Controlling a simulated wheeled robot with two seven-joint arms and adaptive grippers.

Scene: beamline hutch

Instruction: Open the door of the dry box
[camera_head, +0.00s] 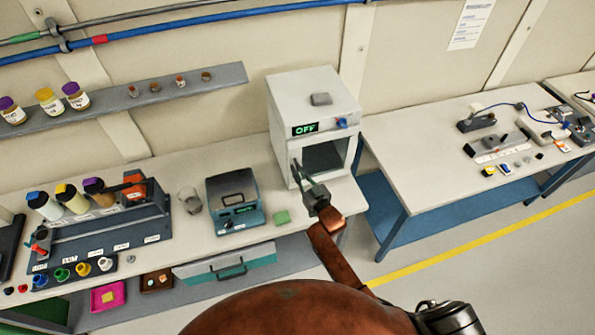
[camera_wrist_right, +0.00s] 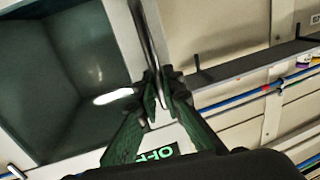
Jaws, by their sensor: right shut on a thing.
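The dry box (camera_head: 311,100) is a white cabinet at the back of the left bench, with a green "OFF" display (camera_head: 305,129) and a blue knob (camera_head: 341,122) above its door. The door (camera_head: 324,158) has a dark window in a pale frame and looks shut; the window also fills the left of the wrist view (camera_wrist_right: 60,75). My right gripper (camera_head: 299,172) is at the door's left edge. In the wrist view its fingers (camera_wrist_right: 160,92) are closed around the upright bar handle (camera_wrist_right: 146,35). My left gripper is out of view.
A bottle rack (camera_head: 110,225) is farther left. A grey object (camera_head: 321,99) lies on top of the box. A gap separates this bench from the right bench (camera_head: 420,150).

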